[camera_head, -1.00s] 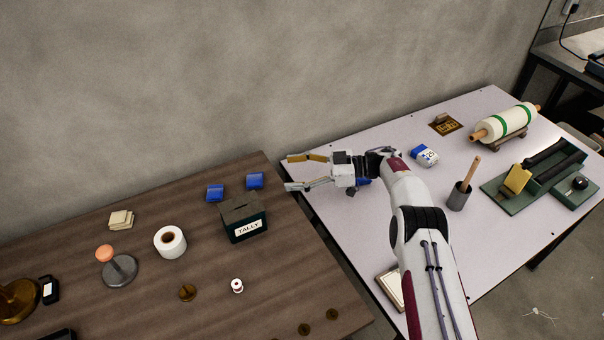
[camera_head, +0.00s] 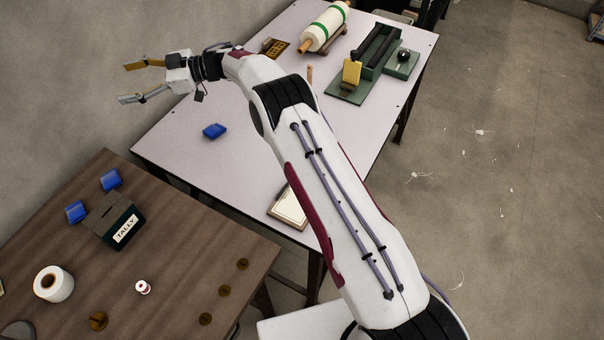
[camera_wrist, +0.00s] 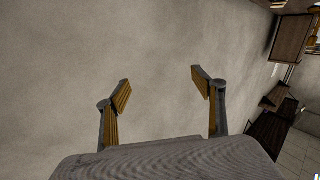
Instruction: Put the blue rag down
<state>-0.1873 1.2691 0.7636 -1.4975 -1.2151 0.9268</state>
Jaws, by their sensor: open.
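Three small folded blue rags show in the head view. One blue rag (camera_head: 214,131) lies flat on the white table (camera_head: 185,150), clear of my gripper. Two more blue rags, one at the back (camera_head: 110,180) and one nearer (camera_head: 76,211), lie on the brown table by the tally box. My gripper (camera_head: 124,83) is open and empty, beyond the white table's far left edge in the picture. In the wrist view its fingers (camera_wrist: 160,88) stand wide apart with only bare wall between them.
The tally box (camera_head: 118,221), a white roll (camera_head: 53,284) and a thread spool (camera_head: 143,287) stand on the brown table (camera_head: 185,235). A framed pad (camera_head: 288,208), a green tray (camera_head: 347,92) and a roller (camera_head: 325,27) are on the white table. A gap separates the tables.

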